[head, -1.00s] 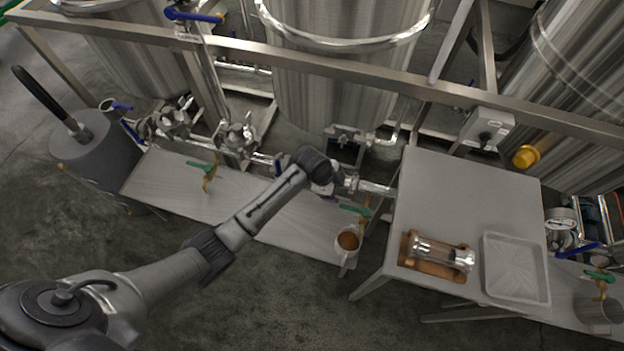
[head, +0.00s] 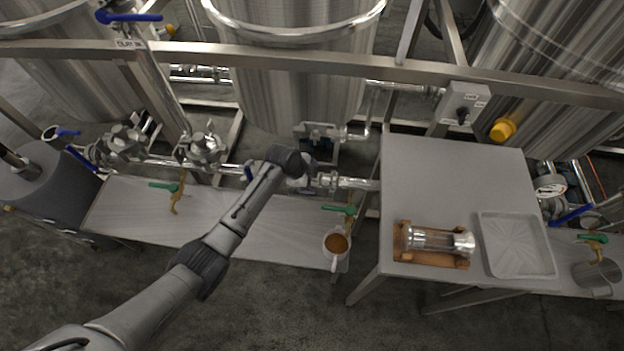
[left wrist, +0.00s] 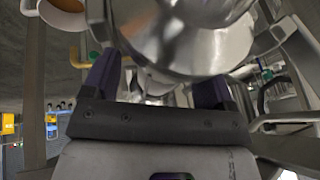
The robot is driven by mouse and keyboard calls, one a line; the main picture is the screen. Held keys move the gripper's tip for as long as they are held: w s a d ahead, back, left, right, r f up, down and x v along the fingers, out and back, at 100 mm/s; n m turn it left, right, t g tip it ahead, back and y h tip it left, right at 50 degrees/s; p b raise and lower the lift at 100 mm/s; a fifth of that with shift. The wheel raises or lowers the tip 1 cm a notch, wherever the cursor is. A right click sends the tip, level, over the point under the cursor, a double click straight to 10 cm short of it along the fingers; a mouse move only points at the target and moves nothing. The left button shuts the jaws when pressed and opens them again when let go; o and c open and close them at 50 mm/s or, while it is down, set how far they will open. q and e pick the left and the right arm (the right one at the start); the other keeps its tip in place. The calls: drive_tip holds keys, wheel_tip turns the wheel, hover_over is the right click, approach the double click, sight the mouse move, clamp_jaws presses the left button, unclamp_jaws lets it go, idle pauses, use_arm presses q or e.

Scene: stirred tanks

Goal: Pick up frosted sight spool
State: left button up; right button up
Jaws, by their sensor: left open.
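My left gripper (head: 309,178) is open at the metal pipe run (head: 352,183) behind the low bench. In the left wrist view its two dark fingers (left wrist: 157,88) stand apart, with a large shiny round metal part (left wrist: 190,40) just beyond them. I cannot tell whether they touch it. Whatever sits in the line there is mostly hidden by the gripper in the head view, so I cannot make out frosted glass. A sight spool (head: 438,240) with a clear-looking tube and metal ends lies on a wooden cradle (head: 421,258) on the right table. My right gripper is not in view.
An empty white tray (head: 516,246) sits beside the cradle on the grey table (head: 445,170). A mug of brown liquid (head: 336,244) stands at the right end of the low bench (head: 230,215). Green-handled valves (head: 340,209) stick out over the bench. A steel frame rail (head: 300,62) runs above.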

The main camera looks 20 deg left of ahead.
use_arm(q)
drive_tip(key=c, duration=1.3)
